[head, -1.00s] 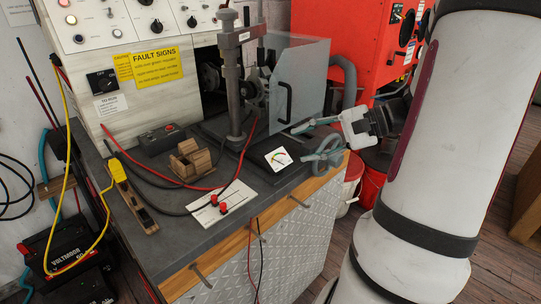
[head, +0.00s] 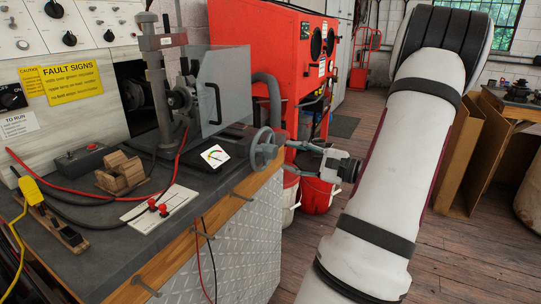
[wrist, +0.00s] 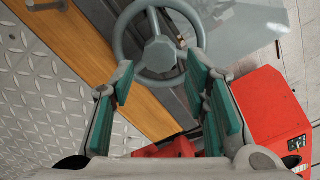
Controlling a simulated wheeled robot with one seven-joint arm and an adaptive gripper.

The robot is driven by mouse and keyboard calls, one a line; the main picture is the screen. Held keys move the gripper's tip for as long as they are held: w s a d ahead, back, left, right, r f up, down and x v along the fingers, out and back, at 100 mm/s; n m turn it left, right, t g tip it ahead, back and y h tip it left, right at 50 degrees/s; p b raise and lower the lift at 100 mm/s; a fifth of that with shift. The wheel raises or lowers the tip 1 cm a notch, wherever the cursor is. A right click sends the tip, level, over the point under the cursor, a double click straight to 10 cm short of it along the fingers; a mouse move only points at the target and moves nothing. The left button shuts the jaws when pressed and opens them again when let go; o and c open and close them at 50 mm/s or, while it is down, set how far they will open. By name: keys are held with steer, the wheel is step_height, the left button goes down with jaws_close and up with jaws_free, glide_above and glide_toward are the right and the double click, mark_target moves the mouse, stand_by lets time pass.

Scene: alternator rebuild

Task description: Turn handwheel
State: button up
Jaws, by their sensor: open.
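The grey handwheel (head: 266,149) is mounted at the right end of the bench, standing out past its edge. In the wrist view, its rim and spoked hub (wrist: 159,53) show at the top centre. My gripper (head: 289,145) is just right of the wheel, pointing left at it. In the wrist view, the teal-padded fingers of my gripper (wrist: 160,76) are spread apart with nothing held. The lower rim lies between or just beyond the fingertips; contact cannot be told.
A clear guard (head: 222,90) stands behind the wheel. A red cabinet (head: 262,50) and red bucket (head: 317,195) are beyond.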

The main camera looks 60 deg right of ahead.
mark_target(275, 153)
steer(key=w, duration=0.5)
steer(key=w+b, duration=0.1)
steer(key=w, duration=0.1)
steer(key=shift+w+a, duration=0.15)
steer(key=shift+a, duration=0.1)
steer(key=shift+c, duration=0.2)
steer(key=c, duration=0.8)
